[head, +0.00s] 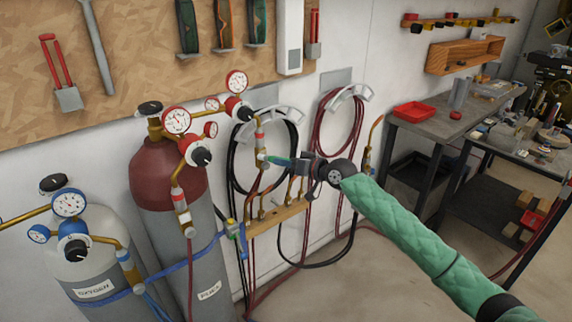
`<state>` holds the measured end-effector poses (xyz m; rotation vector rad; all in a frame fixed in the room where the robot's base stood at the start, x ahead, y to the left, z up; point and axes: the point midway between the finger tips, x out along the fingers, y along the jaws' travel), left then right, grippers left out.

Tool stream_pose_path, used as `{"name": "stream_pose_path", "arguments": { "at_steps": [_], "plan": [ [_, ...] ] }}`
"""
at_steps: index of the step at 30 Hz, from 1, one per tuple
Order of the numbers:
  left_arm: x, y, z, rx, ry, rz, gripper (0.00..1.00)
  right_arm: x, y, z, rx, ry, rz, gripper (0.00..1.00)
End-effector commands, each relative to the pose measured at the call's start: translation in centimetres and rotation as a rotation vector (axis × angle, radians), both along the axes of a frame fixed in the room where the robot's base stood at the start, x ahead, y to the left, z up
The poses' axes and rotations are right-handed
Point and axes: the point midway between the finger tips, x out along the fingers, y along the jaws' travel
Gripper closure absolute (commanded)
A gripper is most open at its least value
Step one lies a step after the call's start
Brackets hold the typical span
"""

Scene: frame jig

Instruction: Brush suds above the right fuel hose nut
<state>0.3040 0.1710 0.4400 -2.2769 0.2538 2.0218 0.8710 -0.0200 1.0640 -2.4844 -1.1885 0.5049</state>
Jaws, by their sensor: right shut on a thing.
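My right gripper (300,166) is shut on a small teal brush (279,161). The brush points left, and its tip is at or very near the brass hose fitting (260,152) below the right red-ringed regulator (236,106). I cannot tell whether the tip touches the fitting, and no suds can be made out. The maroon-topped fuel cylinder (167,170) stands left of it with its own red gauges (177,120). My left gripper is not in view.
A grey oxygen cylinder (95,240) with blue gauges stands at the left, behind a blue strap. Coiled hoses (341,125) hang on the wall behind my gripper. A wooden torch rack (277,217) sits just below. A workbench (440,120) with a red tray (413,111) is right.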

Motion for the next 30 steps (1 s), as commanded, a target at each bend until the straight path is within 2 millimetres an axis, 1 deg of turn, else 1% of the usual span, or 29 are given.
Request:
{"name": "stream_pose_path", "arguments": {
  "at_steps": [8, 21, 25, 30],
  "plan": [
    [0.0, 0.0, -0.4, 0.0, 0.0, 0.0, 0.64, 0.3, 0.0, -0.1, 0.0, 0.0, -0.001, 1.0],
    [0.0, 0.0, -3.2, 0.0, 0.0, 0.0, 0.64, 2.0, -2.6, -0.3, 0.0, 0.0, -0.001, 1.0],
    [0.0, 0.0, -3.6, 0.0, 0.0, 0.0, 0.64, 2.3, -3.1, -0.2, 0.0, 0.0, -0.001, 1.0],
    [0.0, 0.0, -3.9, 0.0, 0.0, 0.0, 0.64, 2.5, -3.2, -0.1, 0.0, 0.0, 0.0, 1.0]
  ]
}}
